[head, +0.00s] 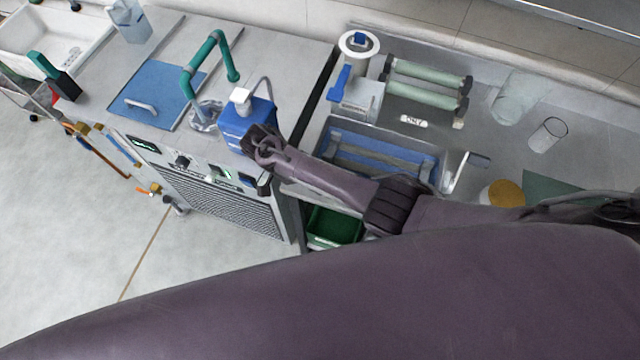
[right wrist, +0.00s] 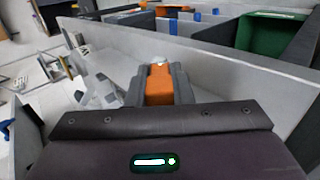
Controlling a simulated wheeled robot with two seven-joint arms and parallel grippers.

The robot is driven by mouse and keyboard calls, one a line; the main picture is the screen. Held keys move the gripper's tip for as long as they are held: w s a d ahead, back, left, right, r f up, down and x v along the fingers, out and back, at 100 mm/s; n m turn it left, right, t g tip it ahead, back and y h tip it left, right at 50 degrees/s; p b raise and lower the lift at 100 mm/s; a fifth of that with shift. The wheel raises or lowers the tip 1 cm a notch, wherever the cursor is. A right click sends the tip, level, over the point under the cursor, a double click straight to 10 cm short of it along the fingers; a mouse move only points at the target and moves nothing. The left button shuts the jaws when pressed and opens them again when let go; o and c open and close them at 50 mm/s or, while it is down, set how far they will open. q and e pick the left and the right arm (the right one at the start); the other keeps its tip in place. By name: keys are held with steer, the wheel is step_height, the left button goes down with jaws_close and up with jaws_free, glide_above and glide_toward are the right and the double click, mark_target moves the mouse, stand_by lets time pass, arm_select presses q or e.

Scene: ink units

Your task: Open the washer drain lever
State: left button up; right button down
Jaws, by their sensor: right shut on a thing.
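In the right wrist view my right gripper (right wrist: 160,74) is shut on an orange handle (right wrist: 159,91), which sits between its two grey fingers. Most of what the handle is fixed to is hidden, so I cannot tell how far it is turned. A pale panel edge runs close behind the fingers. In the head view my right arm reaches left across the front of the bench to the corner of the grey cabinet; its fingertips cannot be made out there. My left gripper is in neither view.
A blue bottle with a white pump (head: 246,122) stands close to my right arm. A basin with blue parts (head: 385,155) lies behind the arm. A green bin (head: 335,226) sits below it. A blue lid (head: 158,98) lies on the left counter. The floor at left is mostly clear.

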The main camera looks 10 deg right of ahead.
stand_by(0.3)
steer(key=c, duration=1.3)
jaws_free()
